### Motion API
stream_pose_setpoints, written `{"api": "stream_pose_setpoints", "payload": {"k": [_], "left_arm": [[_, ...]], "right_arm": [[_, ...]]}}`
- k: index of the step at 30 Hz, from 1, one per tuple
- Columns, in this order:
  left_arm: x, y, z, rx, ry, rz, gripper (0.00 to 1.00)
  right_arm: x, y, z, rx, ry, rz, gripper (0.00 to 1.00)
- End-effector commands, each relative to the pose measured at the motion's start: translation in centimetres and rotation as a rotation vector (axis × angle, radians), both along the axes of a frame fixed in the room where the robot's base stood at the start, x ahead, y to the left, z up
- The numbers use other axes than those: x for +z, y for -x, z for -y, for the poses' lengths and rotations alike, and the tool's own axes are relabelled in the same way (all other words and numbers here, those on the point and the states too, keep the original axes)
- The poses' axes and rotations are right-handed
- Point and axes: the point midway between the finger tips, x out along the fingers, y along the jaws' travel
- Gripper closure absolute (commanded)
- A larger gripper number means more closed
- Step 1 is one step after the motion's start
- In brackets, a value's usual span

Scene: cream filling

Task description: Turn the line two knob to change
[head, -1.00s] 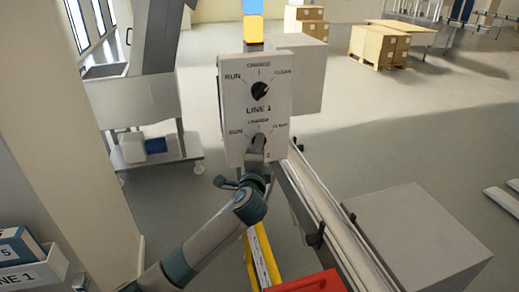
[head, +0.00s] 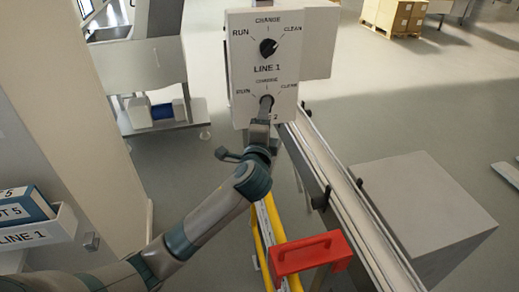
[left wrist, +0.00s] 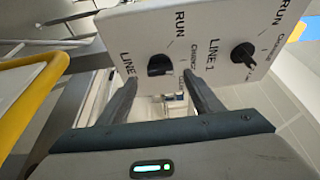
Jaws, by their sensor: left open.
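A pale control panel (head: 246,68) carries two black knobs with RUN, CHANGE and CLEAN marks. The lower, line two knob (head: 266,101) is partly hidden by my left gripper in the head view. My left gripper (head: 264,116) is just in front of it, pointing at the panel. In the left wrist view, the line two knob (left wrist: 160,65) shows between the open fingertips (left wrist: 158,80). I cannot tell whether they touch it, or exactly which mark it points to. My right gripper is not in view.
A conveyor rail (head: 335,185) runs from the panel toward the front right, beside a grey box (head: 420,205). A red-handled object (head: 310,255) and a yellow rail (head: 277,235) are below the panel. A wheeled cart (head: 155,115) stands at the left.

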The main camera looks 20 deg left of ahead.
Motion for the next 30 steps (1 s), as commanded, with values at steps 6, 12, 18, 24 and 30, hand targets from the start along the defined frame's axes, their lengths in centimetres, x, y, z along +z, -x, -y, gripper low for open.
{"api": "stream_pose_setpoints", "payload": {"k": [6, 12, 18, 24, 30], "left_arm": [[-0.4, 4.2, 0.9, -0.002, 0.003, 0.002, 0.41], [-0.4, 8.1, 1.8, -0.003, 0.003, 0.001, 0.41], [-0.2, 10.9, 2.3, -0.001, 0.001, 0.0, 0.41], [-0.1, 12.1, 2.5, 0.0, 0.0, -0.001, 0.41], [0.0, 12.3, 2.5, 0.0, 0.0, -0.001, 0.41]], "right_arm": [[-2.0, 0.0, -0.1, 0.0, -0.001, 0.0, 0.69], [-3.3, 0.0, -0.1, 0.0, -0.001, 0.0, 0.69], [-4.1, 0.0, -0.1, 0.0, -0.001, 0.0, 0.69], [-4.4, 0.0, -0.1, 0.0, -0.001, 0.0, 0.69], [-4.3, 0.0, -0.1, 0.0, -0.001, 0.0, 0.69]]}}
